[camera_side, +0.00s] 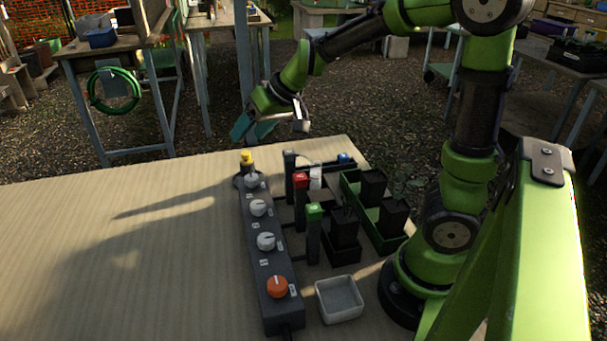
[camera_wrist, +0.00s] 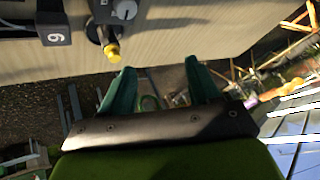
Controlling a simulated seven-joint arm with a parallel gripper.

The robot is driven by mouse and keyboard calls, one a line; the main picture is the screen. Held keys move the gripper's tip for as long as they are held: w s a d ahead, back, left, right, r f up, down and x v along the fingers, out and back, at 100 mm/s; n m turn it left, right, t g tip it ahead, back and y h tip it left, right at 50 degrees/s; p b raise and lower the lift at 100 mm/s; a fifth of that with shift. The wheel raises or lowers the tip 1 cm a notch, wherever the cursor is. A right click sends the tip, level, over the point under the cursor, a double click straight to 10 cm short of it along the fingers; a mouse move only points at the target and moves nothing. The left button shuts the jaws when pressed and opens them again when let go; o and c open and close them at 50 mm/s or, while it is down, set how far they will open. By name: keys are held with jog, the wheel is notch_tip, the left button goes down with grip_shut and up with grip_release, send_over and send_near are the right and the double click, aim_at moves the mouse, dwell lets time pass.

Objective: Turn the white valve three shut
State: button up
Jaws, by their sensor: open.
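A dark valve block (camera_side: 268,265) lies on the table with three white valve knobs: the far one (camera_side: 251,181), the middle one (camera_side: 258,207) and the near one (camera_side: 266,241). An orange knob (camera_side: 277,287) sits at its near end. The number labels are too small to read, so I cannot tell which white knob is valve three. My gripper (camera_side: 250,131) is open and empty, above and beyond the block's far end. In the wrist view, my teal fingers (camera_wrist: 160,68) are apart, with one white knob (camera_wrist: 125,9) at the top edge.
A yellow-topped fitting (camera_side: 246,157) stands at the block's far end. Posts with red (camera_side: 301,180) and green (camera_side: 314,211) caps, black pots (camera_side: 343,228) and a grey tray (camera_side: 340,299) stand right of the block. The table (camera_side: 120,250) left of it is clear.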

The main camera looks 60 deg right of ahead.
jog(key=s+r+n+g, duration=0.2)
jog(key=s+r+n, duration=0.2)
jog(key=n, duration=0.1)
jog(key=h, duration=0.1)
send_near(251, 177)
jog(key=shift+g, duration=0.4)
jog(key=x, duration=0.8)
jog(key=shift+w, duration=0.45)
jog(key=shift+c, duration=0.4)
jog(key=c, duration=1)
